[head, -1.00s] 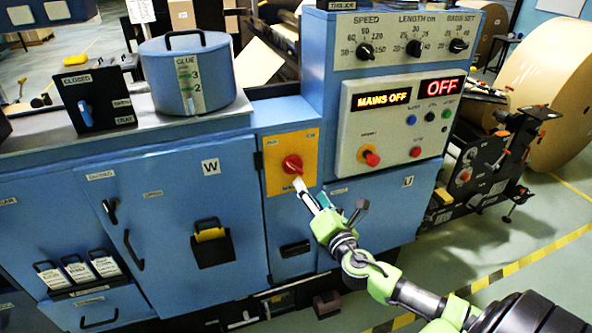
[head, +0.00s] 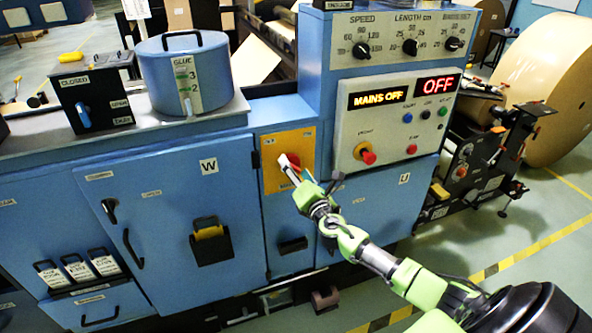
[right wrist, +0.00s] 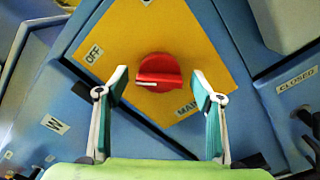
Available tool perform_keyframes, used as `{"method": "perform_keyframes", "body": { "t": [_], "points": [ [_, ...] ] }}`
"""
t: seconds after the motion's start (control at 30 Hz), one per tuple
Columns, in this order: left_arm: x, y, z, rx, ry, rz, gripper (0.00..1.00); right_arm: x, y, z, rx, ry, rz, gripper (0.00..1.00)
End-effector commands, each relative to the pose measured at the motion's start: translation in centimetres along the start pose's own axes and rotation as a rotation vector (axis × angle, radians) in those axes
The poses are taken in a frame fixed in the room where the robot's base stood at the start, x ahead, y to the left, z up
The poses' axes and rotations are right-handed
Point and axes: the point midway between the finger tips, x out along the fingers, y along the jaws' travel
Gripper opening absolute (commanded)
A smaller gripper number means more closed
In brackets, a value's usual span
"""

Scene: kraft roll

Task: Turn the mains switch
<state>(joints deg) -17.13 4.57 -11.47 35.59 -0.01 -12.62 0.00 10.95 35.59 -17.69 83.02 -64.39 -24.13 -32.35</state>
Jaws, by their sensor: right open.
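The mains switch is a red rotary knob (right wrist: 158,72) on a yellow plate (right wrist: 205,35) with labels OFF and one starting "MA". In the head view the yellow plate (head: 270,180) is on the blue machine front, and the knob (head: 294,160) is partly hidden by my right gripper (head: 287,165). In the right wrist view my right gripper (right wrist: 162,85) is open, its two fingers on either side of the knob, with gaps between them and the knob. The display (head: 378,98) reads MAINS OFF. My left gripper is not in view.
A control panel (head: 395,130) with a red mushroom button (head: 366,154) and small buttons is right of the switch. A blue glue pot (head: 184,75) stands on the ledge at the left. A black handle (head: 292,246) is below the switch plate.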

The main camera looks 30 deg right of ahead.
Motion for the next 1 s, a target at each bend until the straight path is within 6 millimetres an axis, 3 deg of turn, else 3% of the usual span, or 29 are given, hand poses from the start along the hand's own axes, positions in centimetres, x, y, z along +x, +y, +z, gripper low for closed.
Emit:
{"method": "perform_keyframes", "body": {
  "t": [0.07,0.2,0.63,1.0],
  "points": [
    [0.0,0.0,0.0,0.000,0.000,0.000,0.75,0.0,0.0,0.0,0.000,0.000,0.000,0.58],
    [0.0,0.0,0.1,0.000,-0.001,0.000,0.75,0.0,0.0,0.0,0.000,0.000,0.000,0.23],
    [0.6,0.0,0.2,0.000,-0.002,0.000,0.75,-0.1,-0.1,-0.1,0.057,-0.001,0.000,0.23],
    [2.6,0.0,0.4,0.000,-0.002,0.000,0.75,-0.1,-0.4,-0.3,0.333,-0.001,0.000,0.23]
  ]
}}
